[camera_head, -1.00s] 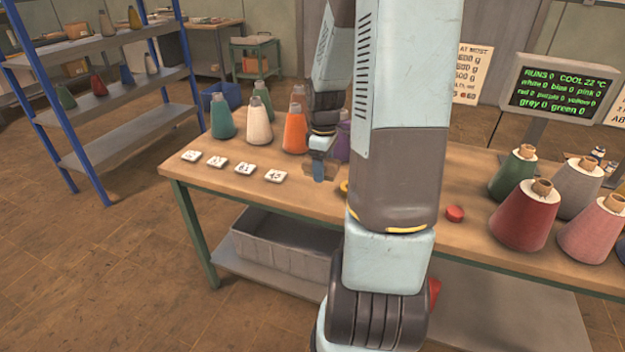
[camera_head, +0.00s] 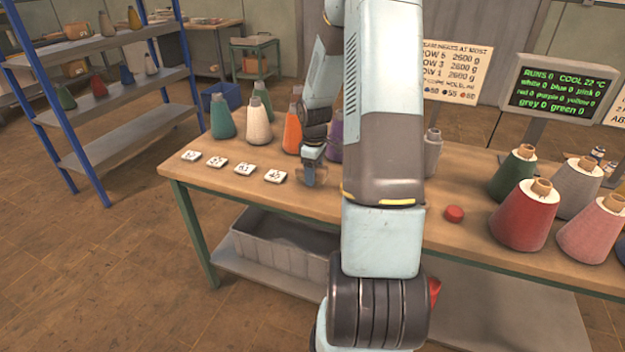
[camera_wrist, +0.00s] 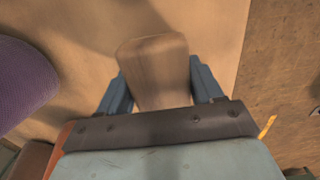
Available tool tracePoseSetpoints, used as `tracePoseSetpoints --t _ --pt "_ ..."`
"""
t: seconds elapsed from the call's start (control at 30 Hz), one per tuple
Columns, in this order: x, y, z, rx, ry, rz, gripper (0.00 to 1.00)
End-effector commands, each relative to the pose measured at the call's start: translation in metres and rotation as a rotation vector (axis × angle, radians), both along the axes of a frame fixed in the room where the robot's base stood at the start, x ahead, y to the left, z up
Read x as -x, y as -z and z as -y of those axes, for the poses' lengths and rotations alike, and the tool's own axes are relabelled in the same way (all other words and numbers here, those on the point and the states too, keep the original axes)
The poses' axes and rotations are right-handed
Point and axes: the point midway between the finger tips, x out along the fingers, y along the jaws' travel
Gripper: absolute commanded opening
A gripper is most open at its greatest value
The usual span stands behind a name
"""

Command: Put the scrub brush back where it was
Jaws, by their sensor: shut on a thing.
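The scrub brush shows in the wrist view as a plain wooden block (camera_wrist: 153,62) between the two blue-grey fingers of my gripper (camera_wrist: 160,88). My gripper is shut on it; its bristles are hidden. In the head view my gripper (camera_head: 311,178) is low over the front part of the wooden table (camera_head: 235,193), just right of the white number tiles (camera_head: 275,176). I cannot tell whether the brush touches the table top.
Coloured cones stand behind the tiles, with an orange one (camera_head: 292,132) and a purple one (camera_head: 336,140) near my gripper. At right are a red button (camera_head: 454,214), large yarn cones (camera_head: 527,217) and a screen (camera_head: 555,90). A grey bin (camera_head: 285,245) sits below.

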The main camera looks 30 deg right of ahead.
Motion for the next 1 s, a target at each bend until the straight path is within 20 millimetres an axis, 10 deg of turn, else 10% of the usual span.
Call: tracePoseSetpoints --t 0.8,0.83,1.0 --pt "0.002 0.037 -0.001 -0.002 -0.001 -0.003 0.22" --pt "0.002 0.037 -0.001 -0.002 -0.001 -0.003 0.69" --pt "0.004 0.039 -0.002 -0.004 -0.001 -0.007 0.85"
